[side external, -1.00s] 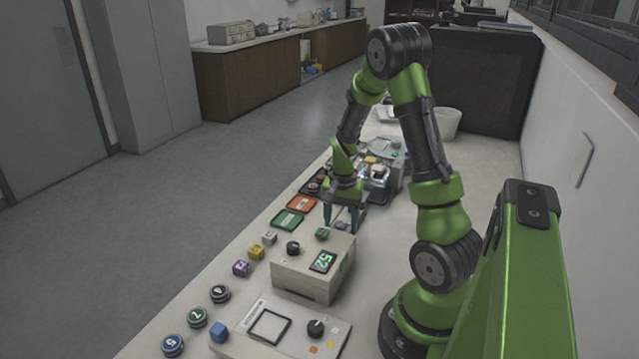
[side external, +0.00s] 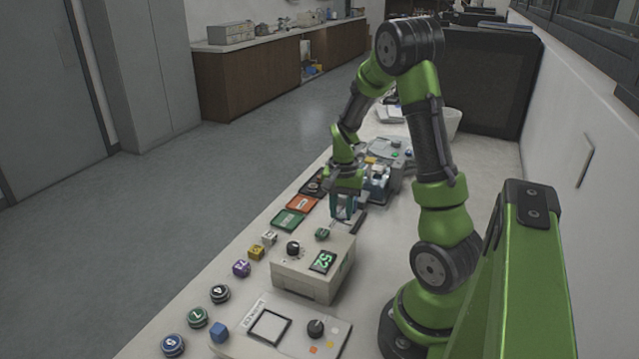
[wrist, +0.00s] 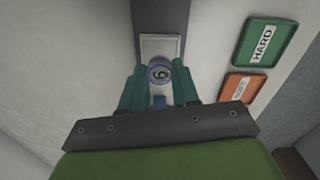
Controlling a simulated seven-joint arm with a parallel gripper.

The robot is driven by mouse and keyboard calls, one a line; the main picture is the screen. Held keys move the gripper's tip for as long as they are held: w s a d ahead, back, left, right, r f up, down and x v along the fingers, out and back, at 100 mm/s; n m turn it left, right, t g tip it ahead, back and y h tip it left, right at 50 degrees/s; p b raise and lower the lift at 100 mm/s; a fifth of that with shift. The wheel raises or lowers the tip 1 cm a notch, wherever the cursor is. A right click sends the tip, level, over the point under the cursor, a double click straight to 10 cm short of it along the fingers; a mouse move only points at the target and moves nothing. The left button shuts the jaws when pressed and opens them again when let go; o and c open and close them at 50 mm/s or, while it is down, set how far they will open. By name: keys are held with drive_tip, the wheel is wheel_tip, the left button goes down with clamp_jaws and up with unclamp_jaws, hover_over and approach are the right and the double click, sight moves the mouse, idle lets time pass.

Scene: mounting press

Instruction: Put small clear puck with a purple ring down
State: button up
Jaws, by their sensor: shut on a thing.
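The small clear puck with a purple ring (wrist: 159,73) shows in the wrist view between the fingertips of my gripper (wrist: 159,78), with a dark curved mark on its face. My gripper is shut on it. Beyond the puck lies a pale square plate (wrist: 160,47); I cannot tell whether the puck touches it. In the side view my gripper (side external: 344,206) is just behind the box with the green "52" display (side external: 313,268). The puck is too small and hidden by the fingers to make out there.
A green "HARD" tray (wrist: 268,43) and an orange tray (wrist: 245,88) lie to the right in the wrist view. A grey device (side external: 385,165) stands behind my gripper. Several cubes and round pucks line the bench's left edge near the front device (side external: 290,335).

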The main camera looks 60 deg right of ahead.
wheel_tip(320, 180, up, 5)
drive_tip(key=shift+r, duration=0.2)
drive_tip(key=shift+w+a+r, duration=0.1)
drive_tip(key=shift+w+a, duration=0.05)
drive_tip(key=f, duration=0.1)
drive_tip(key=w+a+f, duration=0.1)
drive_tip(key=f, duration=0.1)
drive_tip(key=w+f, duration=0.1)
drive_tip(key=shift+w+a+f, duration=0.25)
drive_tip(key=shift+a, duration=0.05)
hover_over(302, 204)
drive_tip(key=shift+s+a+f, duration=0.1)
drive_tip(key=shift+a+f, duration=0.1)
drive_tip(key=shift+f, duration=0.5)
drive_tip(key=shift+d+f, duration=0.15)
drive_tip(key=shift+f, duration=1.6)
